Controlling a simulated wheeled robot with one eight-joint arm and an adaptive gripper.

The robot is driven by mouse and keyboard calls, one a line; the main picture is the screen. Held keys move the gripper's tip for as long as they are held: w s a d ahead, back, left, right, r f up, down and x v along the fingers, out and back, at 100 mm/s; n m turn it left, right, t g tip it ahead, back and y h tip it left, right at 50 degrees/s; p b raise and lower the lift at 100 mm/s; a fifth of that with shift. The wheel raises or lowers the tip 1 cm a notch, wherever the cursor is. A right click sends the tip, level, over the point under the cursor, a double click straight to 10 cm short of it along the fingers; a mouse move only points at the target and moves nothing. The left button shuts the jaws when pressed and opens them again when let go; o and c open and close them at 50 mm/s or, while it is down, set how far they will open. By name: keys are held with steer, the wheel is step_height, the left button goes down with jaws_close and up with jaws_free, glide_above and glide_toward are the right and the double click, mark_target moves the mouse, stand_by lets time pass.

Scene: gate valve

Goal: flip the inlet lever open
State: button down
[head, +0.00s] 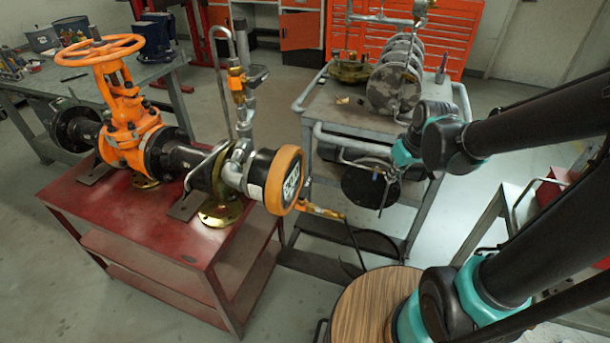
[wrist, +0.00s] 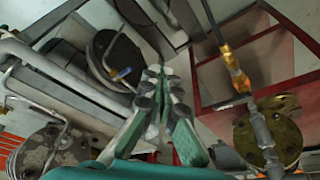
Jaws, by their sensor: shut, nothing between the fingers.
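The gate valve (head: 126,120) has an orange body and an orange handwheel (head: 100,48), and sits in a dark pipe run. The run's right end has an orange-rimmed cap (head: 284,180). Low beside the cap, an orange and brass inlet fitting (head: 322,211) joins a black hose; it also shows in the wrist view (wrist: 234,68). I cannot clearly tell the lever's position on it. My gripper (head: 384,186) is shut and empty, in front of the grey cart and right of the fitting. Its fingers (wrist: 163,74) meet in the wrist view, apart from the fitting.
The red bench (head: 150,225) carries the pipe run. The grey cart (head: 345,115) holds metal discs, and a dark round plate (head: 362,186) lies behind my gripper. A round wooden top (head: 372,305) is at the front. Floor shows between bench and cart.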

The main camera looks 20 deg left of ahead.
steer(key=w+a+r+n+g+y, duration=0.1)
steer(key=w+a+n, duration=0.15)
steer(key=a, duration=0.55)
steer(key=w+a+n+g, duration=0.1)
steer(key=a+n, duration=0.2)
steer(key=a, duration=0.4)
steer(key=n+g, duration=0.1)
steer(key=n, duration=0.4)
glide_above(306, 188)
steer(key=w+a, duration=0.2)
steer(key=w, duration=0.2)
steer(key=shift+a+y, duration=0.15)
steer(key=shift+y, duration=0.15)
steer(key=shift+f, duration=0.1)
step_height(306, 188, down, 9)
steer(key=shift+d+f, duration=0.2)
steer(key=shift+d, duration=0.2)
steer(key=shift+d+m, duration=0.1)
steer(key=shift+m, duration=0.25)
